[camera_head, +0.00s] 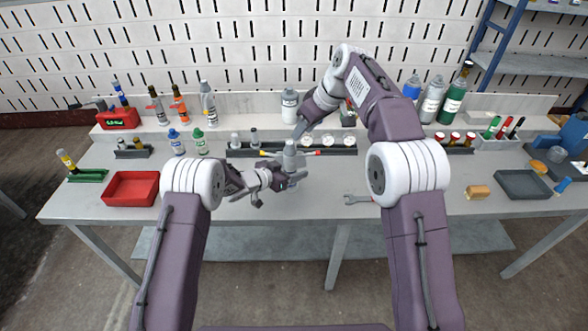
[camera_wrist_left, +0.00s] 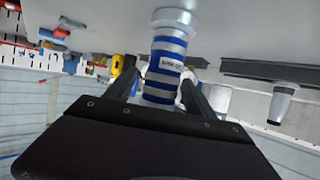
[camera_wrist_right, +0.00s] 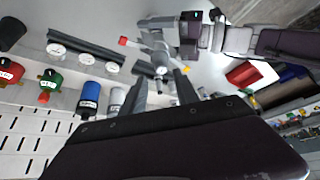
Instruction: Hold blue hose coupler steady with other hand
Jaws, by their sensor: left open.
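The blue hose coupler (camera_wrist_left: 165,62) shows in the left wrist view as a blue-and-white banded cylinder with a printed label. It stands upright on the workbench in the head view (camera_head: 290,156), looking greyish there. My left gripper (camera_head: 298,178) is low at the coupler, its open fingers on either side of it; whether they touch it is unclear. My right gripper (camera_head: 299,131) is above and behind the coupler, pointing down. In the right wrist view its fingers (camera_wrist_right: 160,82) are apart with nothing held, and the coupler's top shows beyond them.
A red tray (camera_head: 131,189) and bottles stand at the left. A rack with round gauges (camera_head: 329,140) is behind the coupler, with a white bottle (camera_head: 289,106) beyond. A wrench (camera_head: 357,199) lies right of the coupler. The bench front is mostly clear.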

